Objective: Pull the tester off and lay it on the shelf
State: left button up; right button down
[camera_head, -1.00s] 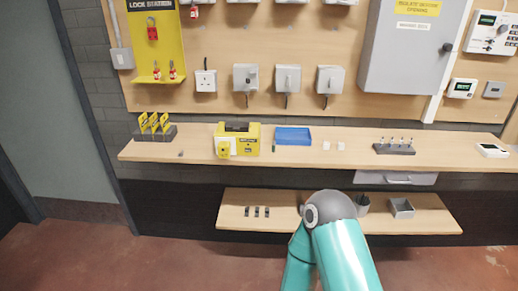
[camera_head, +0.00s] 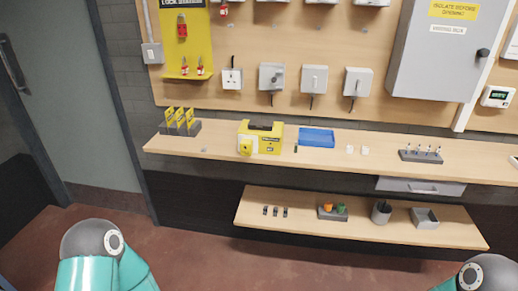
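I cannot single out the tester for certain. A small white unit with a green display (camera_head: 498,96) is on the wall board at the right. A white socket (camera_head: 232,78) is on the board at the left of a row of grey switch boxes (camera_head: 314,79). The long wooden shelf (camera_head: 350,169) runs below the board, with a yellow case (camera_head: 262,138) and a blue tray (camera_head: 317,138) on it. Only teal and grey links of my arms show, at the lower left and lower right corners. Neither gripper is in view.
A lower shelf (camera_head: 300,227) carries small black items, orange and green pieces, a dark cup (camera_head: 381,212) and a grey box (camera_head: 425,218). A grey drawer (camera_head: 420,186) hangs under the long shelf. A large grey cabinet (camera_head: 437,50) is at upper right.

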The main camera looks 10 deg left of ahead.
aim_at(215, 144)
jog(key=z, duration=0.05)
jog(key=i, duration=1)
jog(key=u, duration=0.05)
